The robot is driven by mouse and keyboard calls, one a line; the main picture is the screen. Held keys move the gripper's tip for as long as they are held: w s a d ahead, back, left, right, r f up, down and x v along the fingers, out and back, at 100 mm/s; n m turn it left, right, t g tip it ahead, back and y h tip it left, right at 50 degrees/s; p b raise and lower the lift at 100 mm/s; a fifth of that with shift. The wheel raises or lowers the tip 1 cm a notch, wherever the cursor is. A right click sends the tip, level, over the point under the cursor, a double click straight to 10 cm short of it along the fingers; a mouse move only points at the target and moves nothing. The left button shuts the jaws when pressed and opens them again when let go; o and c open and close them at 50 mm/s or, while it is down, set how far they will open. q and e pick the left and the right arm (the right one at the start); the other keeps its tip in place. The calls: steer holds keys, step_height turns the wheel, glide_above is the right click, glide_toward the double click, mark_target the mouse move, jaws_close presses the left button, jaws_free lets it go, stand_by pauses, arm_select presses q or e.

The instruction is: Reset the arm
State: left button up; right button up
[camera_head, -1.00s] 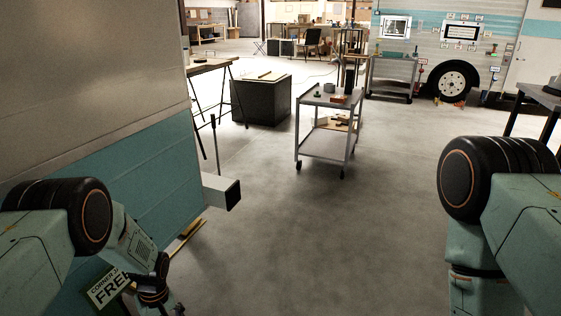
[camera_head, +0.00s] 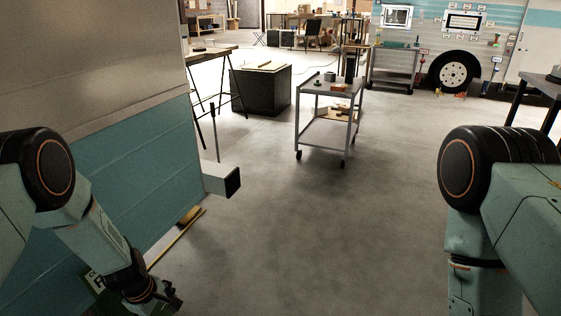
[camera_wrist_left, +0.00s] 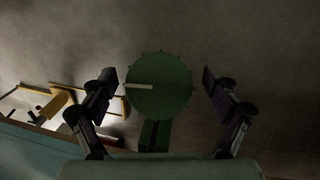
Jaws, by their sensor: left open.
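My left arm comes in from the left in the head view, beside the teal camper wall (camera_head: 135,165). My left gripper (camera_head: 160,292) points down near the bottom edge. In the left wrist view its two fingers (camera_wrist_left: 160,85) stand wide apart, with a green disc (camera_wrist_left: 160,90) bearing a white mark showing between them. I cannot tell whether the disc touches the fingers; they are not closed on it. My right arm (camera_head: 490,200) is bent down at the right, and its gripper is out of view.
A grey two-tier cart (camera_head: 325,92) with small items stands ahead on the floor. A dark box (camera_head: 260,92) is behind it to the left. A square beam end (camera_head: 225,180) juts from the camper wall, with a yellow-edged strip (camera_head: 175,237) below. The middle floor is clear.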

arm_select(q)
steer(key=shift+f+n+b, duration=0.1)
steer(key=shift+n+b, duration=0.2)
steer(key=shift+b, duration=0.55)
steer(key=r+p, duration=0.2)
steer(key=r, duration=0.1)
steer(key=s+r+p, duration=0.1)
steer(key=r+p, duration=0.1)
steer(key=p, duration=0.1)
steer(key=shift+r, duration=0.4)
steer(key=shift+s, duration=0.1)
